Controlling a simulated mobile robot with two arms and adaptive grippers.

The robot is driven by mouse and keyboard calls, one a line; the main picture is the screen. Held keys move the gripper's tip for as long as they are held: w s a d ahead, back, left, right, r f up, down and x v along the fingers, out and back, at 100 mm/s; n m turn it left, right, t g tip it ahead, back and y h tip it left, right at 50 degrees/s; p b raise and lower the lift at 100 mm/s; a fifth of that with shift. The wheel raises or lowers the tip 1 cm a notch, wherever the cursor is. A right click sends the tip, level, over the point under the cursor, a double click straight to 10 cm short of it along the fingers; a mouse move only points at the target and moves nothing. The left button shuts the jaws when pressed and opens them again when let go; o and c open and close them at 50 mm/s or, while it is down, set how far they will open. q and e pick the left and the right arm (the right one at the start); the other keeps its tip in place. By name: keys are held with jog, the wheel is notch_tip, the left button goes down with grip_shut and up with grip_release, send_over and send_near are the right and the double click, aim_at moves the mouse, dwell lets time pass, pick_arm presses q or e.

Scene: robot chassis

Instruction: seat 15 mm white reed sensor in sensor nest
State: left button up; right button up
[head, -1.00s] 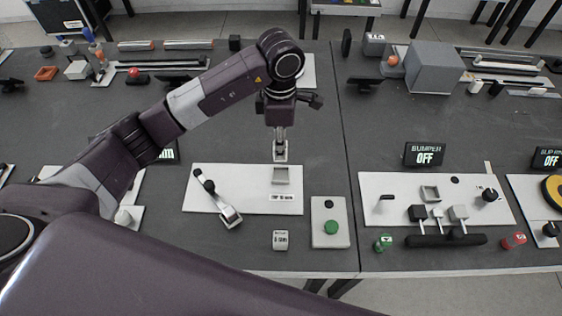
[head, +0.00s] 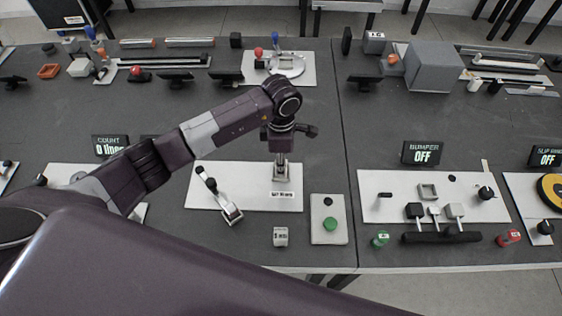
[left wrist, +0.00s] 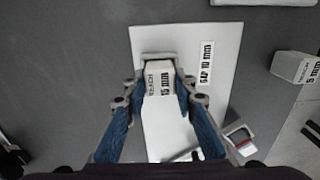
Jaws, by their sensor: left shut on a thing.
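My left gripper (head: 281,172) points down over the nest on the white panel (head: 242,196). In the left wrist view, its blue fingers (left wrist: 160,88) are shut on the white reed sensor (left wrist: 160,82), which is marked REACH 15 mm. The sensor nest (left wrist: 157,56) shows as a pale rim at the sensor's far end. The gripper and sensor hide most of it. The sensor is at or just above the nest; I cannot tell whether it is inside. My right gripper is not in view.
A GAP 10 mm label (head: 283,195) is on the panel near the nest. A black-handled lever (head: 218,193) stands at left. Another white block (head: 280,237) lies in front, beside a green button box (head: 328,220). Bare table lies behind the panel.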

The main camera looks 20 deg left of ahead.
pick_arm(q)
jog(key=o, duration=0.7)
jog(key=shift+f, duration=0.15)
jog(key=o, duration=0.5)
jog(key=shift+c, duration=0.2)
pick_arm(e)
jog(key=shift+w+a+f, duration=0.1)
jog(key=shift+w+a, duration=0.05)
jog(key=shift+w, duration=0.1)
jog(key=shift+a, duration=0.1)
pick_arm(q)
jog(key=shift+r, duration=0.5)
notch_tip(320, 180, up, 12)
jog(key=b, duration=0.3)
jog(key=shift+f, duration=0.25)
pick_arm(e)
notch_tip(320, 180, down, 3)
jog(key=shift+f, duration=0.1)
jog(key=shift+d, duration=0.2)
